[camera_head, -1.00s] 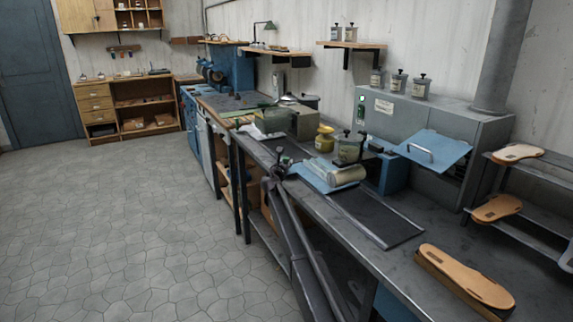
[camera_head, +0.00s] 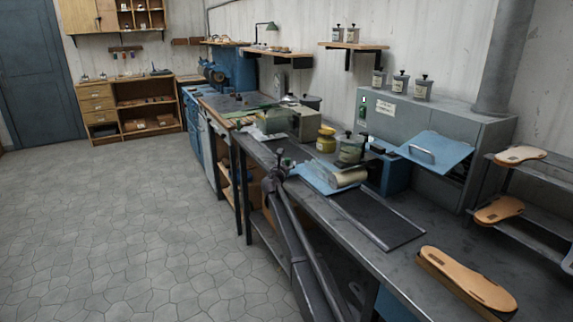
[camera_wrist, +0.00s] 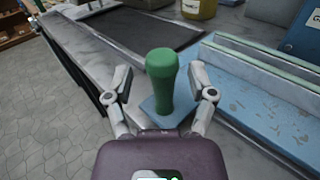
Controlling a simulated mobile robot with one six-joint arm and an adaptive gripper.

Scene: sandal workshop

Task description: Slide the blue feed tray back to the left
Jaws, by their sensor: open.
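The blue feed tray (camera_head: 316,178) lies on the bench in the head view, with a pale roll over its right part. In the wrist view its worn blue surface (camera_wrist: 265,105) fills the right side. A green upright handle (camera_wrist: 161,80) stands on a small blue tab (camera_wrist: 150,108) beside it. My gripper (camera_wrist: 161,88) is open, with one finger on each side of the handle and visible gaps between. In the head view my gripper (camera_head: 279,165) is small and dark at the bench's front edge, and finger contact cannot be told there.
A dark flat panel (camera_head: 377,220) lies right of the tray. A yellow jar (camera_head: 326,141) and a glass jar (camera_head: 350,150) stand behind it. A grey machine (camera_head: 440,115) with a raised blue flap (camera_head: 432,147) stands behind. Sandal soles (camera_head: 465,280) lie right. Floor at left is clear.

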